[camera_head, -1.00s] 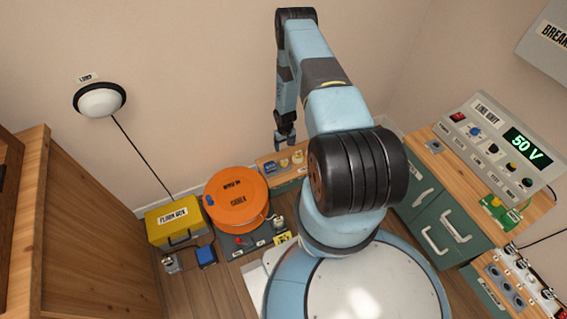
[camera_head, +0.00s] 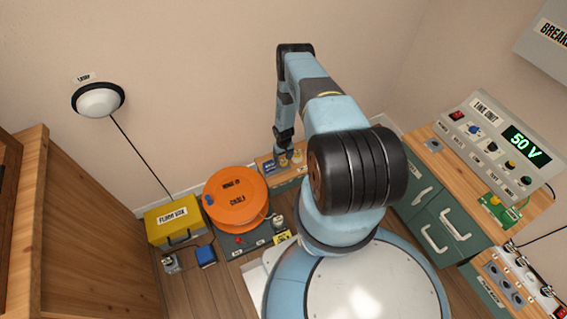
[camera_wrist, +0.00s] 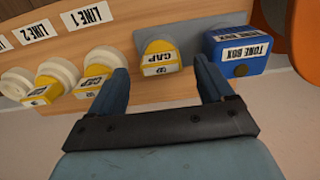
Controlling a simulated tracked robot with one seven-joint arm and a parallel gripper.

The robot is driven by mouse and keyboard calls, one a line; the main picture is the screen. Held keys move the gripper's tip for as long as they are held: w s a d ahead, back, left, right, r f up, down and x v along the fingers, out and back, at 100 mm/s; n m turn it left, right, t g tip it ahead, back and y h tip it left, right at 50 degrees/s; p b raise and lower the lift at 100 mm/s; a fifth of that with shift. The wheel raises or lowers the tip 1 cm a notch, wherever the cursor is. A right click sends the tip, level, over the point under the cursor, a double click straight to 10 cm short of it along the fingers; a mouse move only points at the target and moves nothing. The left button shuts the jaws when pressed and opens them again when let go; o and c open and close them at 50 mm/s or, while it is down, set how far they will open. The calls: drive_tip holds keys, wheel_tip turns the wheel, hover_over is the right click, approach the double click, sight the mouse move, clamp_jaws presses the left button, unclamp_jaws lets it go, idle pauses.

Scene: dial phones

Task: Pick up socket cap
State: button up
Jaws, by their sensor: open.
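In the wrist view a yellow cap (camera_wrist: 160,58) labelled CAP sits on a grey-blue plate (camera_wrist: 186,30) on a wooden panel. My gripper (camera_wrist: 160,72) is open, with one finger either side of this cap in the picture; I cannot tell whether the fingertips reach it. Two more yellow caps, a nearer one (camera_wrist: 93,82) and a farther one (camera_wrist: 48,89), sit on round white sockets to the left. In the head view my gripper (camera_head: 284,153) is over the small wooden shelf, hiding part of what is there.
A blue tone box (camera_wrist: 238,48) stands close to the right finger. LINE 1 and LINE 2 labels mark the panel. In the head view an orange cable reel (camera_head: 236,190) and yellow floor box (camera_head: 172,218) stand left of the shelf. A workbench (camera_head: 455,165) is at right.

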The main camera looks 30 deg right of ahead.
sight(283, 159)
drive_tip(key=shift+a+f, duration=0.1)
drive_tip(key=shift+f, duration=1.55)
drive_tip(key=c, duration=1.3)
drive_tip(key=shift+r, duration=0.1)
